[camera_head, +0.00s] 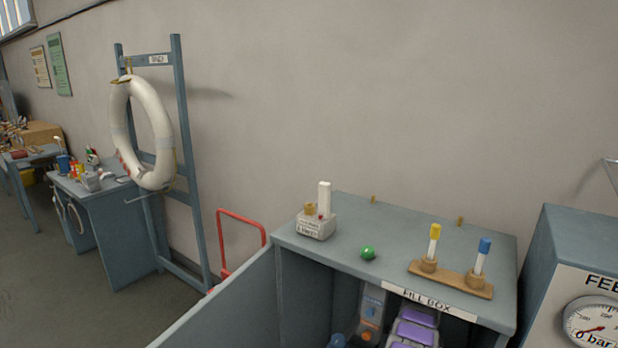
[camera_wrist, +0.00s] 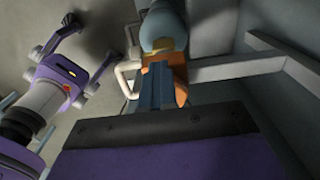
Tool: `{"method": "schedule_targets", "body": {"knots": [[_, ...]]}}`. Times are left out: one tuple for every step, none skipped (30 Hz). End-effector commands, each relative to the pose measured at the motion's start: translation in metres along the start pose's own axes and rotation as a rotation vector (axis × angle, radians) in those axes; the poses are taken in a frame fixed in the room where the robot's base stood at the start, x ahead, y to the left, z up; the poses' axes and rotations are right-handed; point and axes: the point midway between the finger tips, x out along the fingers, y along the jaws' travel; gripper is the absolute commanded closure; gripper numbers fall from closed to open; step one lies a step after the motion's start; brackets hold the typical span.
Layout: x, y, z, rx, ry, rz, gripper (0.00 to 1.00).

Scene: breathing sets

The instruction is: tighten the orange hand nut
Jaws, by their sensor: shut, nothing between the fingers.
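The orange hand nut (camera_wrist: 180,74) shows in the wrist view near the upper middle, beneath the rounded blue-grey end of a cylinder (camera_wrist: 168,22) with a yellow band at its neck. My gripper (camera_wrist: 157,68) is shut and empty. Its narrow blue-grey fingers overlap the nut's left and middle part in the picture. I cannot tell whether they touch it. The fingers hide part of the nut. In the head view the gripper cannot be made out, and the inside of the fill box (camera_head: 312,260) is partly cut off by the lower picture edge.
A pale bar (camera_wrist: 235,72) runs right of the nut, and a white curved handle (camera_wrist: 125,78) is at its left. On the fill box stand a white block (camera_head: 316,226), a green ball (camera_head: 368,253) and a wooden holder (camera_head: 450,279). A gauge panel (camera_head: 590,280) stands at right.

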Motion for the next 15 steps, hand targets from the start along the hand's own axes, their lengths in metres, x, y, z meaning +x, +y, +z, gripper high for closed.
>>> {"method": "schedule_targets", "body": {"knots": [[0.0012, 0.0001, -0.0109, 0.010, 0.012, 0.004, 1.00], [0.0012, 0.0003, -0.0110, 0.010, 0.012, 0.004, 1.00], [0.0011, 0.0005, -0.0111, 0.010, 0.012, 0.003, 1.00], [0.0010, 0.0007, -0.0111, 0.010, 0.012, 0.003, 1.00], [0.0010, 0.0010, -0.0111, 0.010, 0.012, 0.002, 1.00], [0.0008, 0.0013, -0.0112, 0.010, 0.012, 0.002, 1.00], [0.0008, 0.0017, -0.0112, 0.010, 0.012, 0.002, 1.00], [0.0008, 0.0020, -0.0113, 0.010, 0.012, 0.002, 1.00], [0.0008, 0.0026, -0.0113, 0.010, 0.012, 0.002, 1.00], [0.0008, 0.0030, -0.0114, 0.010, 0.012, 0.002, 1.00], [0.0007, 0.0034, -0.0114, 0.010, 0.012, 0.002, 1.00], [0.0007, 0.0040, -0.0115, 0.010, 0.012, 0.002, 1.00], [0.0007, 0.0044, -0.0116, 0.010, 0.012, 0.003, 1.00], [0.0007, 0.0049, -0.0116, 0.010, 0.012, 0.003, 1.00], [0.0008, 0.0057, -0.0118, 0.010, 0.012, 0.004, 1.00]]}}
